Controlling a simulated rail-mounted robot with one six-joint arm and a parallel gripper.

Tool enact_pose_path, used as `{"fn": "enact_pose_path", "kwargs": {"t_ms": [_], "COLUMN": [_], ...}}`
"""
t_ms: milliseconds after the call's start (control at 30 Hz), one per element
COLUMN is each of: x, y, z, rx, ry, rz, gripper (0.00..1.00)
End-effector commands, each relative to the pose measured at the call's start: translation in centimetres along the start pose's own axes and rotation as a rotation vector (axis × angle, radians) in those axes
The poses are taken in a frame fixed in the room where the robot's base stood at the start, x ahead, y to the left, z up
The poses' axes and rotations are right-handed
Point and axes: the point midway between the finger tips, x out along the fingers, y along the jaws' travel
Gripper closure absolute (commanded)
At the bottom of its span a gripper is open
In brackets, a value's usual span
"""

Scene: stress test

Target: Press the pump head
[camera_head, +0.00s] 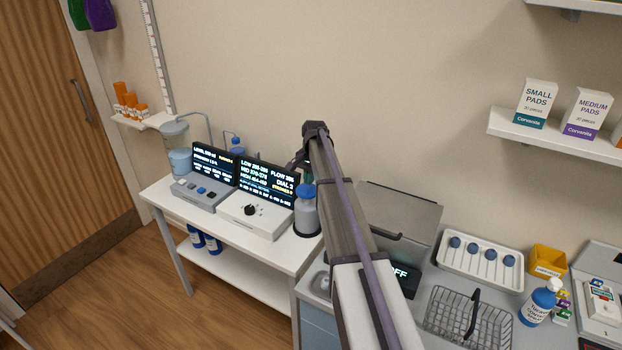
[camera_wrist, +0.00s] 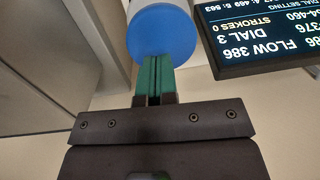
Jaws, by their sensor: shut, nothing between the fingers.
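A grey-blue bottle (camera_head: 307,214) stands upright on a dark round base at the right end of the white table. Its round blue top, the pump head (camera_wrist: 162,30), fills the top middle of the wrist view, with the pale body behind it. My gripper (camera_wrist: 154,62) is shut and empty, its two green fingers pressed together. Their tips reach the edge of the blue top in the picture; I cannot tell whether they touch it. In the head view my arm and wrist partly hide the bottle's top.
Two lit displays (camera_head: 267,183) stand left of the bottle; the larger reads DIAL 3 and STROKES 0, and it also shows in the wrist view (camera_wrist: 262,35). A dial box (camera_head: 256,216) sits below it.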

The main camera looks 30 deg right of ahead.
Motion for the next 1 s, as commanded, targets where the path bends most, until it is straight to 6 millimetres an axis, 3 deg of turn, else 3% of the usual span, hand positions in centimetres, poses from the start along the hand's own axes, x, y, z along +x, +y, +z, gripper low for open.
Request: {"fn": "enact_pose_path", "kwargs": {"t_ms": [33,100,500,733,1000], "x": [1.6,2.0,2.2,5.8,5.6], "y": [0.1,0.0,0.0,0.3,0.3], "z": [-0.1,0.0,0.0,-0.3,-0.1], "rx": [0.0,0.0,0.0,0.0,0.0], "ry": [0.0,0.0,0.0,0.0,-0.002], "rz": [0.0,0.0,0.0,0.0,0.002], "gripper": [1.0,1.0,1.0,1.0,1.0]}}
